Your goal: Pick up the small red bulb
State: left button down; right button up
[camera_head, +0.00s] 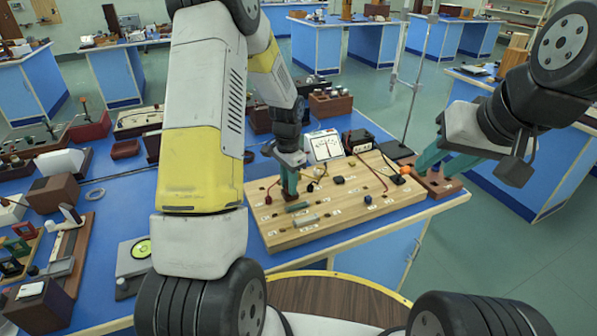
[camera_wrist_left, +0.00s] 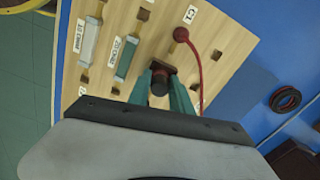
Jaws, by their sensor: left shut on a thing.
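My left gripper (camera_head: 289,182) is over the left part of the wooden circuit board (camera_head: 290,238), fingers pointing down. Its teal fingers also show in the wrist view (camera_wrist_left: 164,88), shut on the small red bulb (camera_wrist_left: 159,78), a dark reddish cylindrical piece with a brownish-red base. In the head view the bulb is mostly hidden by the fingers, with a dark red bit at their tips. The bulb is at the board; I cannot tell whether it is seated or lifted clear. My right gripper (camera_head: 440,163) is open and looks empty, right of the board.
A red lead (camera_wrist_left: 195,50) arcs close beside the fingers. Green and grey resistor blocks (camera_wrist_left: 126,57) lie nearby on the board. A white meter (camera_head: 323,145) stands behind it. A brown block (camera_head: 438,184) is by the right gripper, and a metal stand (camera_head: 410,95) rises behind.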

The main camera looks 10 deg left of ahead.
pick_arm(q)
jog(key=r, duration=0.3)
jog(key=shift+s+r, duration=0.25)
jog(key=s+r, duration=0.4)
jog(key=s, duration=1.1)
jog(key=shift+s+d, duration=0.15)
jog(key=shift+d, duration=0.2)
